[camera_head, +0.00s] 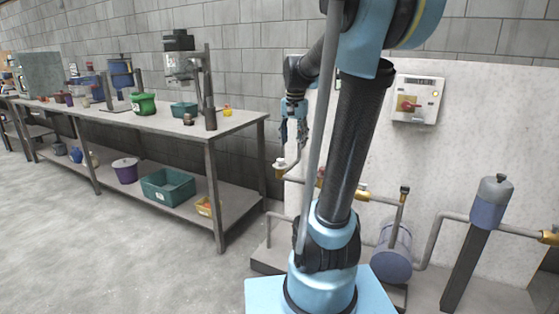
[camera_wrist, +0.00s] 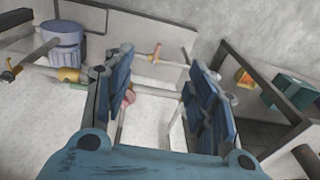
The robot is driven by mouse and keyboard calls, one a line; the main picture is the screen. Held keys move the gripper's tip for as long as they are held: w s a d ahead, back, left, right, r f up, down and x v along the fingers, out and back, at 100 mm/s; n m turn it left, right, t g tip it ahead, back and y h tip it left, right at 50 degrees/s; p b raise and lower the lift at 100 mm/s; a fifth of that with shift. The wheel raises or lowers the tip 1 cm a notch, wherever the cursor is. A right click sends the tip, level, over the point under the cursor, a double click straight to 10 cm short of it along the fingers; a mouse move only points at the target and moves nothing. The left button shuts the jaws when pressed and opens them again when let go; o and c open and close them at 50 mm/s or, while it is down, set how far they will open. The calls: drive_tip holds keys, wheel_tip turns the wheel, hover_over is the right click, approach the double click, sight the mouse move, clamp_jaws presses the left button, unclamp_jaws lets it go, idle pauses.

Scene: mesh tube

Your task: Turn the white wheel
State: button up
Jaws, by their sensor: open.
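A small pale wheel (camera_head: 280,162) sits on the brass-ended pipe at the left end of the pipework, in the head view. My gripper (camera_head: 291,128) points down just above and slightly right of it, apart from it, partly behind my own arm. In the wrist view my gripper (camera_wrist: 160,82) has its two blue fingers spread with a gap between them. A pinkish round part (camera_wrist: 129,97) shows in that gap by the left finger, partly hidden; I cannot tell for sure whether it is the same wheel.
A pale wall panel (camera_head: 465,90) stands behind the pipes, with a red-knobbed switch box (camera_head: 416,102). A blue-grey tank (camera_head: 393,254) and a capped cylinder (camera_head: 490,200) stand right. A workbench (camera_head: 160,124) with bins is at left. Open floor (camera_head: 90,240) lies in front.

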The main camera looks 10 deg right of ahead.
drive_tip(key=w+r+m, duration=0.2)
drive_tip(key=w+m, duration=0.2)
drive_tip(key=w, duration=1.3)
drive_tip(key=m+g, duration=0.1)
drive_tip(key=m, duration=0.3)
hover_over(280, 159)
wheel_tip(280, 159, down, 6)
wheel_tip(280, 159, down, 16)
drive_tip(key=shift+s+d+f, duration=0.1)
drive_tip(key=shift+f, duration=0.1)
drive_tip(key=c, duration=1)
